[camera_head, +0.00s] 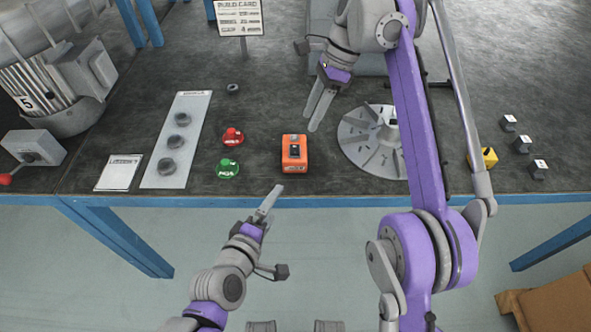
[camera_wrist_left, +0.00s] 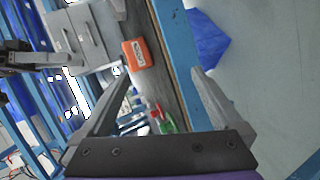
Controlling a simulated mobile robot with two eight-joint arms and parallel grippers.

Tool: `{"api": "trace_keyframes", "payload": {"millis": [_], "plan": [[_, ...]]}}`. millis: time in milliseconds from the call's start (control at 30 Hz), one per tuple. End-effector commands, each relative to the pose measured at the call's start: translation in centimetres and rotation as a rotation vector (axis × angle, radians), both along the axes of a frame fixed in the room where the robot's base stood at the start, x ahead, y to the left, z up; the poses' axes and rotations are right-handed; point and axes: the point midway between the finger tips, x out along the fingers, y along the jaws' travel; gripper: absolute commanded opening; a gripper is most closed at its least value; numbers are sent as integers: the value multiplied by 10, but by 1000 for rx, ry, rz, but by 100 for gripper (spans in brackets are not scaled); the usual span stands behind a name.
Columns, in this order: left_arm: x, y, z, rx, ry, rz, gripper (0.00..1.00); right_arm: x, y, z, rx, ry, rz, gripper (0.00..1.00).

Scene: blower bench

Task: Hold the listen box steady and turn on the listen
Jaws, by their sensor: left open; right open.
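The listen box appears to be the orange box (camera_head: 294,155) with a dark switch on its top, standing near the bench's front edge. In the left wrist view the orange box (camera_wrist_left: 137,53) shows ahead, beyond the fingertips. My left gripper (camera_head: 268,202) is in front of the bench edge, below and left of the box, apart from it. Its fingers are open and empty in the left wrist view (camera_wrist_left: 162,83). My right gripper (camera_head: 322,98) is open above the bench, behind and right of the box, fingers pointing down toward it. The switch's position is too small to tell.
A red knob (camera_head: 232,136) and a green knob (camera_head: 228,168) stand left of the box. A grey slotted disc (camera_head: 372,142) lies to its right. A grey strip (camera_head: 178,140) with round parts and a motor (camera_head: 62,88) are further left. Small cubes and a yellow block (camera_head: 488,157) sit right.

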Motion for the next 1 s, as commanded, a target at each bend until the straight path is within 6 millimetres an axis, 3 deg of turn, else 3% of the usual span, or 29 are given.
{"api": "trace_keyframes", "payload": {"millis": [100,200,400,500,767,1000], "plan": [[27,-18,26,-434,-46,172,100,0,0,0,0,0,0,50],[49,-30,36,-750,-41,278,100,0,0,0,0,0,1,50],[75,-46,34,-1305,-10,457,100,0,0,0,0,0,1,50],[80,-50,26,-1499,2,521,100,0,0,0,0,0,1,50],[88,-53,15,-1715,12,595,100,0,0,0,0,0,1,50],[121,-52,15,-1718,10,597,100,0,0,0,0,0,1,50]]}}
